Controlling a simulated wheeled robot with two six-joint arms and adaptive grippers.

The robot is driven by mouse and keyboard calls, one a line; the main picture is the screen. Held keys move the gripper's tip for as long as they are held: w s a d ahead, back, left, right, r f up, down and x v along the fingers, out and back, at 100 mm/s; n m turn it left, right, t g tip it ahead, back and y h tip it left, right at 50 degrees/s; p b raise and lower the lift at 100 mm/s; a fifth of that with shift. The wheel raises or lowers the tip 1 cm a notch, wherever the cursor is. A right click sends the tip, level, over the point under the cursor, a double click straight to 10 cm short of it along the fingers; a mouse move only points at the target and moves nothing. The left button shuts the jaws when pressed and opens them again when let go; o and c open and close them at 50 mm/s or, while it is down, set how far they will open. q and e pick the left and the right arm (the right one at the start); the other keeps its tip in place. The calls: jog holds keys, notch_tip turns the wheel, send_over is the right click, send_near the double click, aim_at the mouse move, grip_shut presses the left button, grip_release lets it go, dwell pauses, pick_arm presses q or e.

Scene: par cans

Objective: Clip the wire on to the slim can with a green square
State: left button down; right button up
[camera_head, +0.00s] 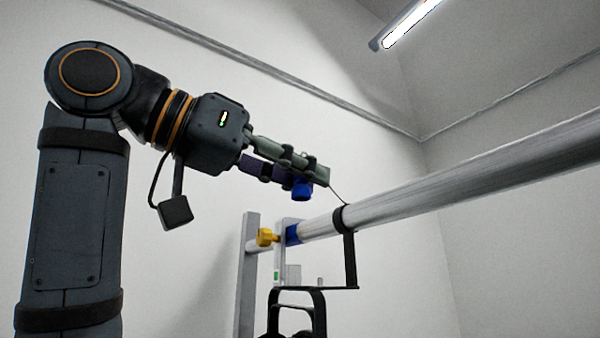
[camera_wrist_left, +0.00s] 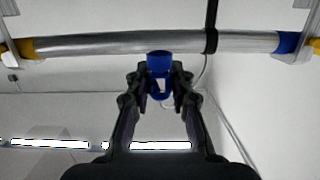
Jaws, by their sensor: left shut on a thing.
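My left gripper (camera_head: 305,172) is shut on a blue clip (camera_head: 302,191), just left of and above the metal bar. In the left wrist view, the blue clip (camera_wrist_left: 159,88) sits between the fingertips (camera_wrist_left: 160,80), in front of the bar. A thin wire (camera_head: 339,194) runs from near the fingertips to the bar by the black clamp; it also shows as a pale loop in the wrist view (camera_wrist_left: 203,75). A small green square (camera_head: 277,275) shows below the bar near a black bracket (camera_head: 355,262). The can itself is mostly cut off at the bottom edge.
A grey upright (camera_head: 246,285) stands there. Free air lies left of the bar. My right gripper is out of view.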

pick_arm(q)
notch_tip(320, 180, down, 7)
jog(key=b, duration=0.5)
jog(key=shift+r+b, duration=0.2)
jog(key=shift+b, duration=0.15)
dwell(1.0)
dwell(0.4)
jog(key=shift+w+a+p, duration=0.8)
jog(key=shift+w+p, duration=1.4)
jog(key=shift+w, duration=1.55)
jog(key=shift+w+a+p, duration=0.85)
jog(key=shift+w+p, duration=1.3)
jog(key=shift+w, duration=1.65)
jog(key=shift+w+a+p, duration=0.8)
jog(key=shift+w+p, duration=1.4)
jog(key=shift+w, duration=1.55)
jog(key=shift+w+a+f, duration=0.1)
jog(key=shift+w+f, duration=0.1)
jog(key=shift+w, duration=0.2)
jog(key=shift+f, duration=0.4)
